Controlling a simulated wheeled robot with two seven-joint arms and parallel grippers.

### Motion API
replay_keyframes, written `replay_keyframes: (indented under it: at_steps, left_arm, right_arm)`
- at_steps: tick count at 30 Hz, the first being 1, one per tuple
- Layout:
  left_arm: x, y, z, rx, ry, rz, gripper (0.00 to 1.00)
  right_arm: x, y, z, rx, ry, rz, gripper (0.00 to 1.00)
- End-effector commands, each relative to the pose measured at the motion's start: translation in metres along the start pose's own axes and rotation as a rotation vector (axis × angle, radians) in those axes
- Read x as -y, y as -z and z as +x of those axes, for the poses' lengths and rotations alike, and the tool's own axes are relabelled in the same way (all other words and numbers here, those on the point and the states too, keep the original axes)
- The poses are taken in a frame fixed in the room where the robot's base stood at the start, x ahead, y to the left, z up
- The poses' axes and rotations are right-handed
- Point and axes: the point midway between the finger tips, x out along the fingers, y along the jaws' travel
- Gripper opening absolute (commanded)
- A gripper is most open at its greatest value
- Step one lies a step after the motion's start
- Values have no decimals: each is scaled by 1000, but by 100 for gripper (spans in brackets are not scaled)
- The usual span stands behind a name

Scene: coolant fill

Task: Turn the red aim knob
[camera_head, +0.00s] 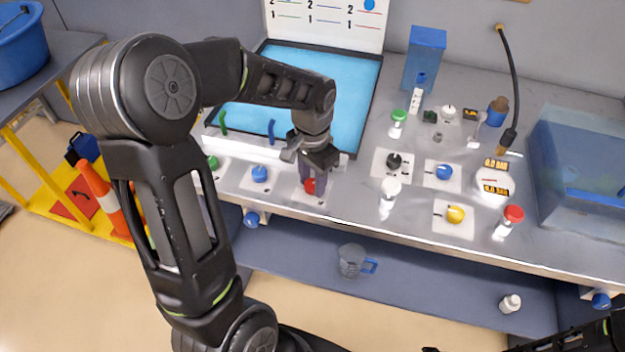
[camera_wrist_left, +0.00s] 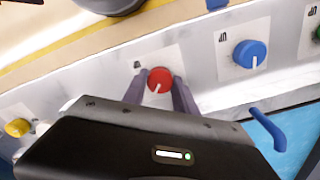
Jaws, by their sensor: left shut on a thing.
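The red aim knob (camera_head: 310,186) sits on a white plate at the front edge of the bench, just right of the blue knob (camera_head: 260,174). My left gripper (camera_head: 313,182) reaches down over it, with its fingers on either side of the knob. In the left wrist view the red knob (camera_wrist_left: 159,80) shows between the two fingertips (camera_wrist_left: 158,88), with a white pointer line towards its lower side. The left gripper is shut on the red knob. My right gripper is not in view; only a dark arm part shows at the lower right corner.
A blue tray (camera_head: 350,90) lies behind the gripper, with blue and green hooked handles at its front. Black (camera_head: 394,161), blue and yellow (camera_head: 456,214) knobs stand to the right, with several capped bottles. A clear blue-tinted box (camera_head: 580,165) is at far right. A jug (camera_head: 352,260) stands on the lower shelf.

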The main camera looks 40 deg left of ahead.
Motion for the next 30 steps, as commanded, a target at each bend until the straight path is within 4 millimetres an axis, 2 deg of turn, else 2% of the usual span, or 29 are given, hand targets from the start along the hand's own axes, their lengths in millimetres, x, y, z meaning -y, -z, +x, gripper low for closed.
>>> replay_keyframes:
  at_steps: [15, 21, 30]
  left_arm:
    - [0, 0, 0, -1, 0, 441, 0]
    - [0, 0, 0, -1, 0, 532, 0]
    - [0, 0, 0, -1, 1, 572, 0]
  right_arm:
    - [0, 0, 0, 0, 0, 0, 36]
    - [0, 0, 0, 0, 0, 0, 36]
    - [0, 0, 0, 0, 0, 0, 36]
